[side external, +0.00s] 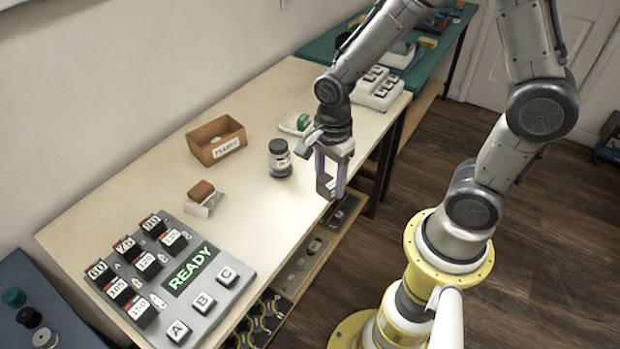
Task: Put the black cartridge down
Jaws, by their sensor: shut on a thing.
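My gripper (331,188) hangs above the right front edge of the pale table, fingers pointing down. Its jaws are shut on a small dark block at the fingertips, which I take as the black cartridge (325,187). The fingers hide much of it, and its label cannot be read. It appears held clear of the tabletop. Several black cartridges (147,264) with red-and-white number labels stand in rows on the grey board (232,264) at the front left. The board has a green READY display (190,269) and buttons A, B and C.
A dark jar (280,160) stands left of my gripper. Behind it are an open brown box (216,140) and a green-topped block on a pale tray (297,123). A brown block on a pale base (202,196) sits nearer the board. The table middle (255,215) is clear.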

